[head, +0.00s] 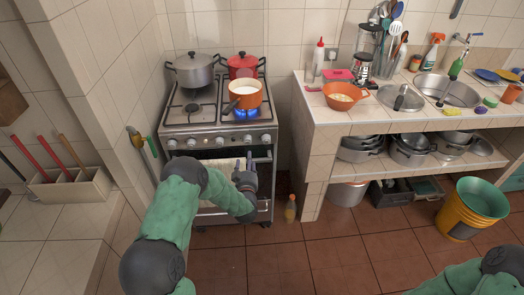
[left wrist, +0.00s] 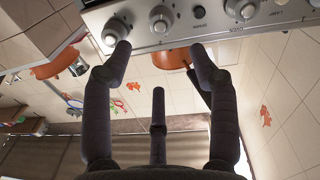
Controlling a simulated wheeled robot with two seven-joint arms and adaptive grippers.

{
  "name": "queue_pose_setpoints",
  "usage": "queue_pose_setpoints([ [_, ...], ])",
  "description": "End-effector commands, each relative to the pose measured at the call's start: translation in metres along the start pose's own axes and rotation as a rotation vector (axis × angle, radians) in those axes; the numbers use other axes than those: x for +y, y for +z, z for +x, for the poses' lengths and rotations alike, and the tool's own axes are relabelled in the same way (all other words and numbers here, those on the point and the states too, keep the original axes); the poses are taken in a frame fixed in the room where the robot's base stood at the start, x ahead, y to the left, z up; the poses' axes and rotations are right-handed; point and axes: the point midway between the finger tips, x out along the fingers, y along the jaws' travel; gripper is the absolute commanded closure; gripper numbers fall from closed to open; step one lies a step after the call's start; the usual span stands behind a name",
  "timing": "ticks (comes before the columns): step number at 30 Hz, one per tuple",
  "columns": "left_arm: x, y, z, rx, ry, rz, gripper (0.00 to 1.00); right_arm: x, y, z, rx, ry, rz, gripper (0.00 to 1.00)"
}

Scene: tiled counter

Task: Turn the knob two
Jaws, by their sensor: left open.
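The stove (head: 218,120) has a steel front panel with a row of round knobs; a knob (head: 248,139) shows above my left gripper. In the left wrist view, knobs line the top, including one at the left (left wrist: 114,33) and one beside it (left wrist: 161,18). My left gripper (head: 243,163) is open and empty, in front of the panel. Its dark fingers (left wrist: 160,62) reach toward the panel, with the left fingertip close to the leftmost visible knob; contact is unclear. My right gripper is out of view.
An orange pot (head: 245,97) stands over a blue flame at the front right burner. A grey pot (head: 194,70) and a red pot (head: 243,66) stand behind. The oven door handle lies below the panel. A tiled counter (head: 345,122) stands to the right.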

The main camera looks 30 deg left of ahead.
Motion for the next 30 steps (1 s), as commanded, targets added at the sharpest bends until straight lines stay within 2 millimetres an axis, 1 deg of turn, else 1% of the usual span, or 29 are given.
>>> queue_pose_setpoints([
  [2, -0.002, -0.003, 0.005, 0.012, -0.004, 0.000, 0.41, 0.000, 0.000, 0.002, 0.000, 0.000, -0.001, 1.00],
  [5, -0.001, -0.001, 0.015, 0.010, -0.003, 0.000, 0.41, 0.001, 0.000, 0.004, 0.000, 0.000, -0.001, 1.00],
  [15, -0.002, 0.000, 0.073, 0.009, -0.002, 0.000, 0.41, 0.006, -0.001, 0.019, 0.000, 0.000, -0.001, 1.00],
  [18, -0.001, 0.000, 0.087, 0.007, -0.002, 0.001, 0.41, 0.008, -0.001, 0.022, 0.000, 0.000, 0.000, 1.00],
  [21, -0.001, -0.001, 0.098, 0.007, -0.002, 0.000, 0.41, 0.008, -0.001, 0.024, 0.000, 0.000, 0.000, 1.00],
  [24, -0.001, -0.001, 0.104, 0.006, -0.002, 0.000, 0.41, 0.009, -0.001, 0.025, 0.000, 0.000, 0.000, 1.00],
  [30, -0.001, -0.002, 0.108, 0.005, -0.002, 0.000, 0.41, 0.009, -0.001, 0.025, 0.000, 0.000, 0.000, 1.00],
])
